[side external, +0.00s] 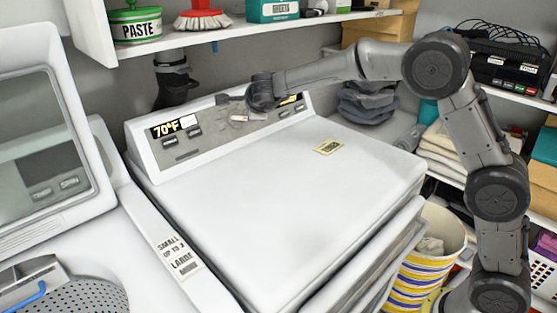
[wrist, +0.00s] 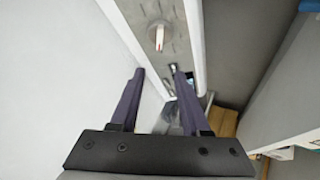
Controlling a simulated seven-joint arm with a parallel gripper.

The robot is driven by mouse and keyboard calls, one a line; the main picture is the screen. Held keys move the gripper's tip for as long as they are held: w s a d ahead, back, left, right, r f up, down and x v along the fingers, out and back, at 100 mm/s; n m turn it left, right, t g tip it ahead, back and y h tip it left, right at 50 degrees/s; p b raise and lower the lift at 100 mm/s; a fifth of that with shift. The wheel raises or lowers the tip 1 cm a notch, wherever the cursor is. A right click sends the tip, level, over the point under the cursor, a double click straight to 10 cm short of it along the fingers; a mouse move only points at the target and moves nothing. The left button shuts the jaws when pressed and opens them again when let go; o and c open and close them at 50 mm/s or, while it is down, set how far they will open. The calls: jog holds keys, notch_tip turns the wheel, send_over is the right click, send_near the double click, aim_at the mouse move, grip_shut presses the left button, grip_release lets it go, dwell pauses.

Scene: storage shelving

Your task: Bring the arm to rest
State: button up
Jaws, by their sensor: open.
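My gripper (side external: 228,101) hangs in front of the control panel (side external: 168,151) of a white laundry machine (side external: 280,195) in the side view. My arm reaches in from the right, over the machine's closed lid. In the wrist view the two dark fingers of my gripper (wrist: 157,72) are apart, with nothing held between them. A pale knob (wrist: 157,36) on the grey panel shows beyond the fingertips. The side view does not show clearly whether the fingers touch the panel.
A shelf (side external: 245,34) with a green paste tub (side external: 136,25) and a red brush (side external: 202,17) hangs above the panel. A second machine (side external: 45,120) stands at left. A striped bin (side external: 425,262) and loaded shelves are at right.

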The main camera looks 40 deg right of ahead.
jog(key=s+d+r+n+t, duration=0.15)
jog(key=s+r, duration=0.25)
jog(key=r, duration=0.4)
jog(key=s+d+r+n+t+y, duration=0.1)
jog(key=s+r+n+t, duration=0.15)
jog(key=s+r, duration=0.35)
jog(key=s+d+r+n+t, duration=0.1)
jog(key=s+r+t, duration=0.15)
jog(key=r, duration=0.65)
jog(key=s+a+n+y, duration=0.4)
jog(key=s+n, duration=0.2)
jog(key=s, duration=0.2)
jog(key=s+a+f+n+g+y, duration=0.2)
jog(key=s+a+f+n+y, duration=0.15)
jog(key=s+f+n, duration=0.65)
jog(key=s+d+f+n+g+h, duration=0.1)
jog(key=s+d+f+n+g, duration=0.1)
jog(key=s+f+g, duration=0.2)
jog(key=s+d+f+n+g+h, duration=0.2)
jog(key=s+f+g, duration=0.2)
jog(key=s+f, duration=0.7)
jog(key=shift+s+f+n+g, duration=0.15)
jog(key=shift+f+n+g, duration=0.2)
jog(key=shift+n, duration=0.05)
